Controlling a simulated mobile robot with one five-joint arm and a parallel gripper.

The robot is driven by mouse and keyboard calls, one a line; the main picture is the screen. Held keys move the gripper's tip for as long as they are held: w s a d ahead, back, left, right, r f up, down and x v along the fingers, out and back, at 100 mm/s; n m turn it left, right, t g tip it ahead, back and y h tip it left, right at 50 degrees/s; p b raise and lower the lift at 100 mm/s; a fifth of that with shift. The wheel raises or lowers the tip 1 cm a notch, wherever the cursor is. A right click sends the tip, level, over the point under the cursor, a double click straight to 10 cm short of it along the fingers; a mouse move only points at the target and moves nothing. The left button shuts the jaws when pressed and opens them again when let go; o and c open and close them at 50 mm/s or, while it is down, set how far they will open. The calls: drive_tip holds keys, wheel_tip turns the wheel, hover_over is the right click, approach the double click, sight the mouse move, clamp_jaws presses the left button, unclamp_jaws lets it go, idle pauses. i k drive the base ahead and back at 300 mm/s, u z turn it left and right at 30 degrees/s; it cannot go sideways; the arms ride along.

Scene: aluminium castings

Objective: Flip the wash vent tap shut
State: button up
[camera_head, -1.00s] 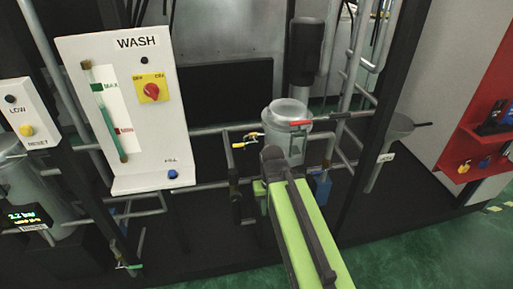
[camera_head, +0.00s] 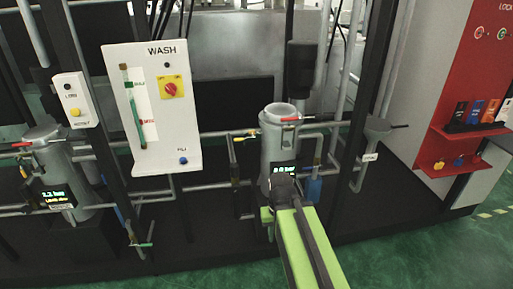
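The white WASH panel (camera_head: 152,108) stands left of centre. Right of it is a grey cylindrical vessel (camera_head: 281,145) with a small lit display (camera_head: 284,169). A red lever (camera_head: 290,119) lies roughly level across the vessel's upper front. A small yellow-handled tap (camera_head: 244,138) sits on the pipe just left of the vessel. No readable label shows which of these is the wash vent tap. My green and black arm reaches up from the bottom; its dark end, my gripper (camera_head: 283,187), appears in front of the vessel's lower part. Its fingers cannot be made out.
A second vessel (camera_head: 58,180) with a red lever (camera_head: 22,144) and a display stands at the left. Pipes and dark posts surround both vessels. A red lock board (camera_head: 470,110) stands far right. Green floor (camera_head: 400,255) is clear in front.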

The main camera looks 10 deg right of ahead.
sight(242, 139)
drive_tip(key=u, duration=0.2)
drive_tip(key=i, duration=0.9)
drive_tip(key=u, duration=4.9)
drive_tip(key=i, duration=0.1)
drive_tip(key=z, duration=2.6)
drive_tip(key=k, duration=1.05)
drive_tip(key=u, duration=0.15)
drive_tip(key=i, duration=1)
